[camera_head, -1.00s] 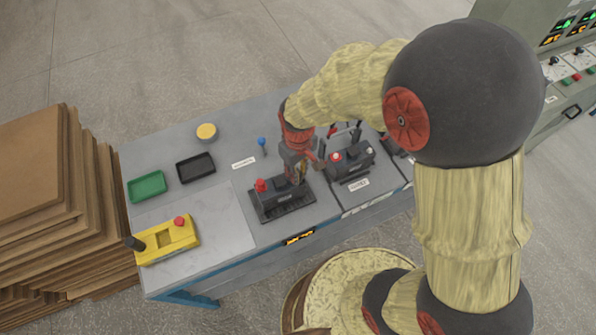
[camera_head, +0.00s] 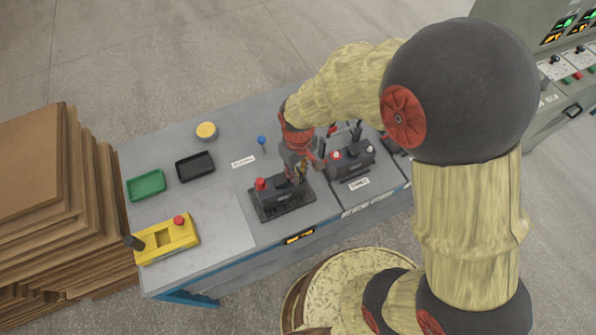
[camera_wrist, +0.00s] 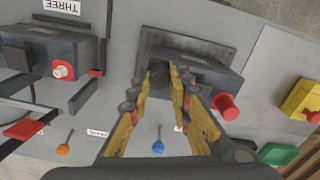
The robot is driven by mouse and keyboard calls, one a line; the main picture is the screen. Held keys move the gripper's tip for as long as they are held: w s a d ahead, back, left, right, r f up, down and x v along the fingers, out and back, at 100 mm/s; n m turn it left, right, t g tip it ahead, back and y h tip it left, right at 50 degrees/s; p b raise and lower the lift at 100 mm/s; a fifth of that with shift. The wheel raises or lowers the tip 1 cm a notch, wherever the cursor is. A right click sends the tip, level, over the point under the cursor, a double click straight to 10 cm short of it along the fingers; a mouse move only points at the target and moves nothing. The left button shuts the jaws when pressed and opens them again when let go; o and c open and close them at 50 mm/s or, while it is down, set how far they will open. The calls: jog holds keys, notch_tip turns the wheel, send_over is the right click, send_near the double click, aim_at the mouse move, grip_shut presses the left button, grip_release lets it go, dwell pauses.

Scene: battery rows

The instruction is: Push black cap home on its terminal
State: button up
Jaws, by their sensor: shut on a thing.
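A dark battery (camera_head: 277,196) with a red cap (camera_head: 260,184) on one terminal sits in a black tray (camera_head: 267,217) near the bench's front edge. My gripper (camera_head: 297,181) points down at the battery's right end. In the wrist view my gripper (camera_wrist: 165,76) is shut on the black cap (camera_wrist: 160,81), which shows only as a dark bit between the fingertips. The fingers stand at the battery (camera_wrist: 205,79), to the left of its red cap (camera_wrist: 226,106). The terminal under the black cap is hidden, and I cannot tell how far down the cap sits.
Another battery (camera_head: 350,160) stands close on the right, behind a label. A yellow box (camera_head: 167,240) with a red button, a green tray (camera_head: 147,186), a black tray (camera_head: 196,167) and a yellow disc (camera_head: 206,131) lie left. A blue-topped pin (camera_head: 262,141) stands behind. Bare bench lies between.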

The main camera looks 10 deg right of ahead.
jog(key=o, duration=0.7)
jog(key=o, duration=0.4)
jog(key=shift+o, duration=1.2)
jog(key=shift+r+p, duration=2.7)
jog(key=shift+r, duration=0.8)
